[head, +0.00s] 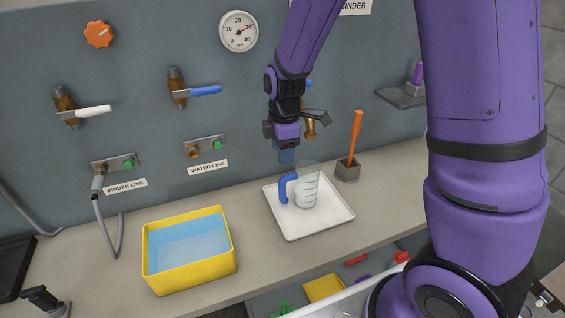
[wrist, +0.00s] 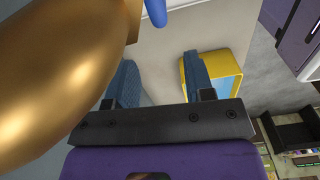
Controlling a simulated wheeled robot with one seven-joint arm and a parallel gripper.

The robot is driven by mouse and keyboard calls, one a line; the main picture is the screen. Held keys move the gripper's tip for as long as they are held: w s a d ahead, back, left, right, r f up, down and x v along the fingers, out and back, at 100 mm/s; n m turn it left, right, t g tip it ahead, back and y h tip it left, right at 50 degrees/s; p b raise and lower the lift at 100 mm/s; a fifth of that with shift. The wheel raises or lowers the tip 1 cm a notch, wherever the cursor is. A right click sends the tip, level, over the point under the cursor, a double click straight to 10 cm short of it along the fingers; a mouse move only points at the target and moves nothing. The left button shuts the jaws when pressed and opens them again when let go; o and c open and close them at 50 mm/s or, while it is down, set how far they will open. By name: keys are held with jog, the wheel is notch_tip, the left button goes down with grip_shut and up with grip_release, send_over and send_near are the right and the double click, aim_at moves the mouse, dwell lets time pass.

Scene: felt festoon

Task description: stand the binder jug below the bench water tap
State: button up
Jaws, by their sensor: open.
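The binder jug (head: 306,188) is clear with measuring marks and a blue handle (head: 286,187) on its left. It stands upright on a white tray (head: 325,222), with something pale in its lower part. The brass bench water tap (head: 309,125) is on the wall behind and above the jug, partly hidden by my wrist. My gripper (head: 285,156) is just above the jug's handle, apart from it and pointing down. In the wrist view my gripper (wrist: 160,78) has its two blue fingers spread with nothing between them. The brass tap (wrist: 60,70) looms very close on the left there.
A yellow tub (head: 190,275) of blue liquid stands left of the tray; it also shows in the wrist view (wrist: 238,85). A grey holder (head: 347,170) with an orange-handled tool is right of the jug. Valves and a gauge (head: 239,31) are on the wall.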

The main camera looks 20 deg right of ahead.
jog(key=s+d+r+m+t, duration=0.15)
jog(key=s+r+m, duration=0.25)
jog(key=r, duration=0.4)
jog(key=s+d+r+m+t, duration=0.1)
jog(key=s+d+r+m, duration=0.25)
jog(key=r, duration=0.45)
jog(key=s+d+r+m+t, duration=0.1)
jog(key=s+r+m, duration=0.3)
jog(key=s, duration=0.4)
jog(key=s+d+r+m+t, duration=0.1)
jog(key=s+r+m, duration=0.3)
jog(key=s, duration=0.4)
jog(key=shift+d+m+t, duration=0.35)
jog(key=shift+d+m, duration=0.3)
